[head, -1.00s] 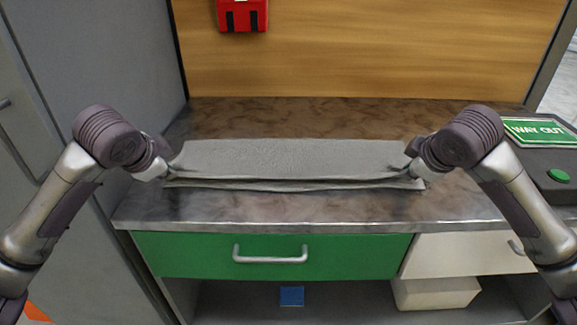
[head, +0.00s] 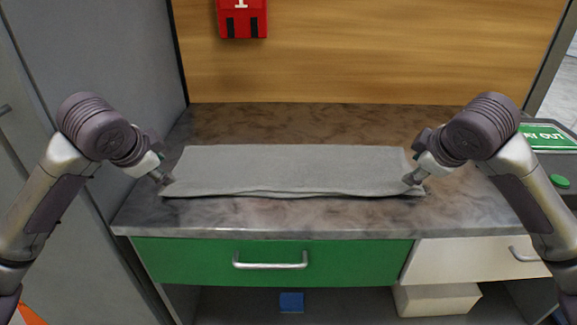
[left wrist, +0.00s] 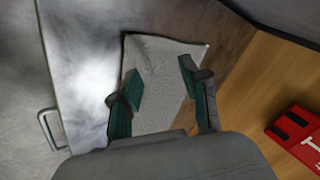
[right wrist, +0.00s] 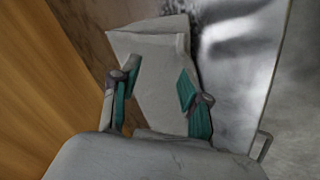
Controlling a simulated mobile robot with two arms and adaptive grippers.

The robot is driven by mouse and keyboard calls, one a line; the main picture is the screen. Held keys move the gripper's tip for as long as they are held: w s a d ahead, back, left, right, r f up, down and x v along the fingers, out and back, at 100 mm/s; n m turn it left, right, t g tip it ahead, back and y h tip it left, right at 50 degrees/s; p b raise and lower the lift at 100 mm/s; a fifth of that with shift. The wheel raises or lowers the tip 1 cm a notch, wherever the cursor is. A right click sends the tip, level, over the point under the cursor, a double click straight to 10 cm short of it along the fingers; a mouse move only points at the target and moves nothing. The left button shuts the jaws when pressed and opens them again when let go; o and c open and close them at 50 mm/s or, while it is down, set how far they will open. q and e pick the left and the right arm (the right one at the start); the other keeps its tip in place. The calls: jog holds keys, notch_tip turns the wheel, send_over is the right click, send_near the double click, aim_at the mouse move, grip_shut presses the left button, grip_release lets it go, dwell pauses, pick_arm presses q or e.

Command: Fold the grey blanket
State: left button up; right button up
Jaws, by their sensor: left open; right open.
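The grey blanket (head: 290,170) lies on the countertop as a long, flat folded strip, with layered edges along its front. My left gripper (head: 166,181) is at the blanket's left front corner, with its jaws apart. In the left wrist view the blanket (left wrist: 160,80) shows between and beyond the open fingers (left wrist: 160,82). My right gripper (head: 412,181) is at the right front corner, also with its jaws apart. In the right wrist view the blanket (right wrist: 157,75) shows between the open fingers (right wrist: 157,80). I cannot tell whether the fingertips touch the cloth.
The brown countertop (head: 270,217) is clear in front of and behind the blanket. A green drawer (head: 340,262) is below. A red box (head: 241,20) hangs on the wooden back wall. A green sign (head: 548,136) and a green button (head: 559,181) are at the right.

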pick_arm(q)
jog(key=v, duration=0.7)
jog(key=shift+s, duration=0.2)
pick_arm(e)
jog(key=v, duration=0.7)
jog(key=shift+s, duration=0.2)
pick_arm(q)
jog(key=shift+c, duration=0.2)
pick_arm(e)
jog(key=shift+c, duration=0.2)
